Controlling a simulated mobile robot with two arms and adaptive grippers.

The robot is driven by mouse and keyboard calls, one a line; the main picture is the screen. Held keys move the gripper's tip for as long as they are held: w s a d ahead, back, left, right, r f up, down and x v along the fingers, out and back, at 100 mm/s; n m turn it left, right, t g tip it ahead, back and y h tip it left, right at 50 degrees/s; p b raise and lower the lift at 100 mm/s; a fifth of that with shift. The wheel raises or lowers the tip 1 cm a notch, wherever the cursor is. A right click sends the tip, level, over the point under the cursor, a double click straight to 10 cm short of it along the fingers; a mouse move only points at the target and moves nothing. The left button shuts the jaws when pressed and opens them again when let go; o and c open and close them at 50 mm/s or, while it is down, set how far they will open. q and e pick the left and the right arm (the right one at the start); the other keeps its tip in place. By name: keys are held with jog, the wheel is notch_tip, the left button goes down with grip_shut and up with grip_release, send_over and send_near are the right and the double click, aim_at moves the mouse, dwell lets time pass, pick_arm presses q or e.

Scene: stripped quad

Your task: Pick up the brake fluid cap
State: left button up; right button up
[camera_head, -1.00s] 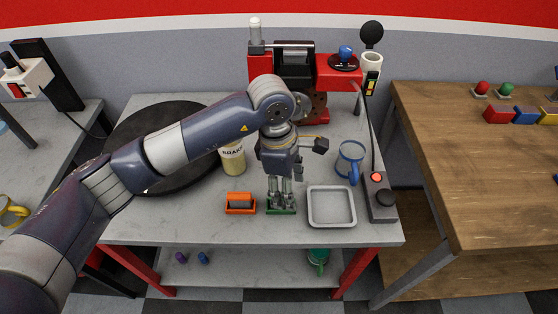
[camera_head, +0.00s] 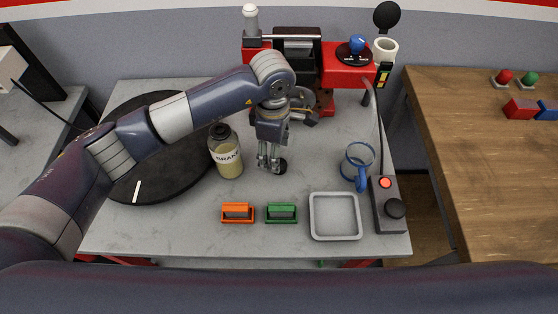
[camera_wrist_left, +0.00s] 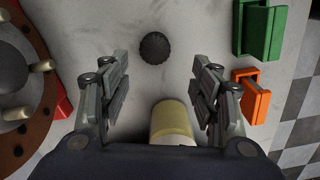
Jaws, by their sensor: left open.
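A round black ribbed cap (camera_head: 282,166) lies on the grey table, just right of my left gripper's fingertips. It also shows in the left wrist view (camera_wrist_left: 155,48), beyond the fingers and near the middle between them. My left gripper (camera_head: 268,165) is open and empty, pointing down; both its fingers show spread apart in the wrist view (camera_wrist_left: 162,85). The brake fluid bottle (camera_head: 228,162), pale yellow with a dark top, stands upright left of the gripper. Its lower part shows between the fingers at the bottom of the wrist view (camera_wrist_left: 172,118). My right gripper is not in view.
An orange holder (camera_head: 237,213) and a green holder (camera_head: 282,213) sit in front, beside a grey tray (camera_head: 335,237). A blue-rimmed glass mug (camera_head: 357,166) and a control box (camera_head: 387,213) are at right. A black disc (camera_head: 155,183) lies left; a red machine (camera_head: 345,67) stands behind.

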pick_arm(q)
jog(key=shift+f, duration=0.7)
jog(key=f, duration=0.1)
jog(key=f+p, duration=0.1)
jog(key=f, duration=0.1)
jog(key=d+f+p, duration=0.1)
jog(key=shift+w+f, duration=0.2)
jog(key=shift+w, duration=0.05)
jog(key=shift+a+f, duration=0.1)
jog(key=shift+f, duration=0.3)
jog(key=shift+w, duration=0.1)
jog(key=c, duration=0.9)
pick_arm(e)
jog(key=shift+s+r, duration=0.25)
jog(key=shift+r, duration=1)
